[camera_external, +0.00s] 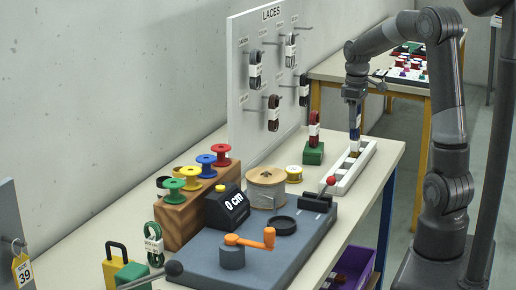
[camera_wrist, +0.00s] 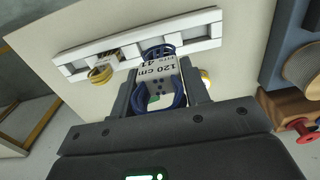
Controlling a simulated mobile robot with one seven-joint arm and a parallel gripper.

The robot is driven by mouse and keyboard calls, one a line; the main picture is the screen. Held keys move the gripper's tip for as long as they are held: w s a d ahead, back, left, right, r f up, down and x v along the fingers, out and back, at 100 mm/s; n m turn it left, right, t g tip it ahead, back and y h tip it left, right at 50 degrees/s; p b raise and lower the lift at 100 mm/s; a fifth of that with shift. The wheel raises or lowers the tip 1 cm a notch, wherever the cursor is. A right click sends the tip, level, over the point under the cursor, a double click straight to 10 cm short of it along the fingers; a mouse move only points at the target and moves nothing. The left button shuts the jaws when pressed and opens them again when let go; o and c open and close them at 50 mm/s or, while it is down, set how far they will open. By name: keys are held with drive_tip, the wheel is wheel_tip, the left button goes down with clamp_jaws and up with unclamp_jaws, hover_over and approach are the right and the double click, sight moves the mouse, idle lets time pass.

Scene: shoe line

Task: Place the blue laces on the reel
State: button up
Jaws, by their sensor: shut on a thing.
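My gripper (camera_external: 354,98) is shut on the blue laces (camera_external: 355,122), a looped bundle with a white paper band, hanging upright at the white slotted rack (camera_external: 343,181). In the wrist view the blue laces (camera_wrist: 179,98) sit between both fingers, the band reading "120 cm". Their far loop overlaps the rack (camera_wrist: 197,31); I cannot tell whether they touch it. The reel (camera_external: 267,178), a pale wooden drum on the grey-blue winding base, stands to the left of my gripper. The reel (camera_wrist: 303,68) is partly cut off at the right of the wrist view.
Yellow laces (camera_wrist: 102,74) sit in the rack. Red laces (camera_external: 314,128) stand on a green block beside it. A pegboard (camera_external: 243,100) with hanging laces rises behind.

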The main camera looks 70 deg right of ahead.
drive_tip(key=w+r, duration=0.1)
drive_tip(key=w, duration=0.7)
approach(294, 169)
drive_tip(key=shift+f, duration=1.1)
drive_tip(key=o, duration=1)
drive_tip(key=shift+f, duration=0.15)
drive_tip(key=shift+c, duration=0.2)
